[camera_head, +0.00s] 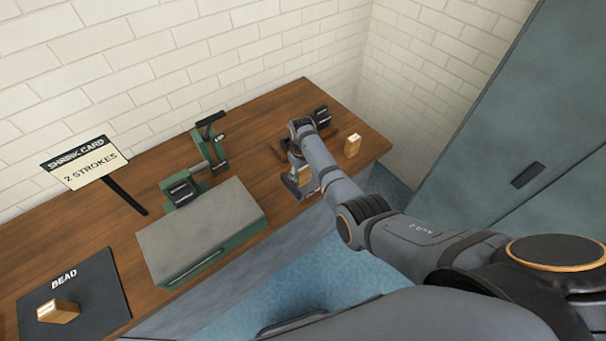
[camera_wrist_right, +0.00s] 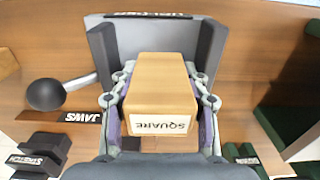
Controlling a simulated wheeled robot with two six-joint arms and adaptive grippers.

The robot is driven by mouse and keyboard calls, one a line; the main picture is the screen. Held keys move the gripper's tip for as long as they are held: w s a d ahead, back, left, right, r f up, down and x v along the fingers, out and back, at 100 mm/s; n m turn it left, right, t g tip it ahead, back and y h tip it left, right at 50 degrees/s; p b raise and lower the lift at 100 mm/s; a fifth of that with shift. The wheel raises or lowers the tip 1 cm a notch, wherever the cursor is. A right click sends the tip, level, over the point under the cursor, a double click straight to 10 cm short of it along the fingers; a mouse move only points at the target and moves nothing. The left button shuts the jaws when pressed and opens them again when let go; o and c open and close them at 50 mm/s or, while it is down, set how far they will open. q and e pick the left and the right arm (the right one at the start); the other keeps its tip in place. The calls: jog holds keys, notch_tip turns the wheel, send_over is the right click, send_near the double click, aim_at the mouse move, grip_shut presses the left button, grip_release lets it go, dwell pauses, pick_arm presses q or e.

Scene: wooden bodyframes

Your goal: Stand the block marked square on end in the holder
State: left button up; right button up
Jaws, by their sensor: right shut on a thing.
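The block marked SQUARE (camera_wrist_right: 160,80) is tan wood with a white label, shown upside down in the right wrist view. My right gripper (camera_wrist_right: 161,100) is shut on it, with a finger on each side. In the head view the right gripper (camera_head: 303,182) is at the front edge of the bench, with the tan block (camera_head: 305,174) in it. Beyond the block in the wrist view is a grey plate (camera_wrist_right: 150,32) with a dark upright on each side. I cannot tell whether this is the holder or whether the block touches it. My left gripper is not in view.
Another wooden block (camera_head: 352,145) stands at the right end of the bench. A green machine (camera_head: 212,150) and a grey-topped green box (camera_head: 200,225) are left of the gripper. A block (camera_head: 58,311) lies on the black BEAD mat (camera_head: 95,275). A black knob (camera_wrist_right: 46,95) is near the JAWS label.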

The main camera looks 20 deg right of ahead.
jog(key=shift+s+a+f, duration=0.3)
jog(key=shift+s+f, duration=0.1)
jog(key=o, duration=1.3)
jog(key=shift+w, duration=0.1)
jog(key=shift+r, duration=0.1)
